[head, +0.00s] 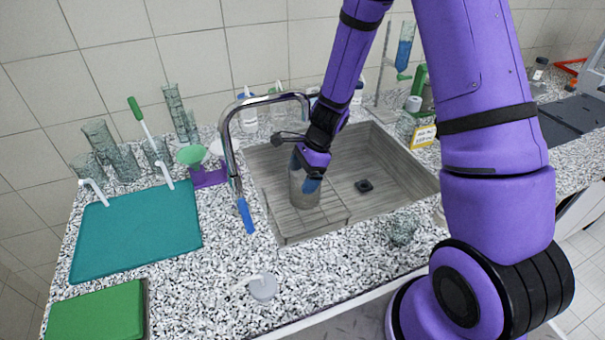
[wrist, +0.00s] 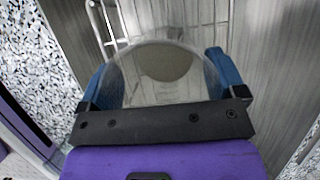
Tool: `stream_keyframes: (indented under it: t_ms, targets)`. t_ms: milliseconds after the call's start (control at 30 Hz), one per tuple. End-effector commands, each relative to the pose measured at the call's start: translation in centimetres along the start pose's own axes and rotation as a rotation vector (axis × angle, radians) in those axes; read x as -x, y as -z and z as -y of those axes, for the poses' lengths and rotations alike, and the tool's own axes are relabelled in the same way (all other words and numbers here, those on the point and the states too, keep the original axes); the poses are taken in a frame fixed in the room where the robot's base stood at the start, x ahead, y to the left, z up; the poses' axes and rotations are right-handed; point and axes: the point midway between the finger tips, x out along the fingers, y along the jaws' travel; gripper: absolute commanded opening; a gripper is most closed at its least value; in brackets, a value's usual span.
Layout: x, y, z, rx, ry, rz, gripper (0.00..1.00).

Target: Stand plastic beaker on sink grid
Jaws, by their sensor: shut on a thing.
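The plastic beaker (head: 304,190) is a clear, greyish cup in the left part of the sink, upright as far as I can tell. My gripper (head: 309,177) is shut on it from above, with blue fingertips on either side of its rim. In the wrist view the beaker (wrist: 165,65) shows as a round translucent rim between the blue fingers of my gripper (wrist: 167,82). The sink grid (head: 277,222) is a wire rack on the left side of the basin, and its wires (wrist: 123,42) show under the beaker. I cannot tell whether the beaker touches the grid.
The sink basin (head: 385,190) is free to the right, around a dark drain (head: 364,186). The faucet (head: 230,150) with a blue tip stands at the left rim. A teal mat (head: 135,235), glassware and a small grey-white item (head: 262,287) are on the speckled counter.

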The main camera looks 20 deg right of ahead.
Motion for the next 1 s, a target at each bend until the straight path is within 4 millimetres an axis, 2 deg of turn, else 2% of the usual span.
stream_keyframes:
  t_ms: [67, 333, 500, 800, 1000]
  targets:
    - [0.0, 0.0, 0.0, 0.0, 0.0, 0.0, 1.0]
    - [0.1, -0.1, 0.0, 0.001, 0.0, 0.0, 1.0]
    - [1.6, -0.1, 0.1, 0.002, 0.003, -0.001, 1.0]
    - [3.8, 5.8, 0.0, -0.004, 0.001, 0.0, 1.0]
    - [5.1, 9.0, 0.0, -0.002, 0.0, 0.0, 1.0]
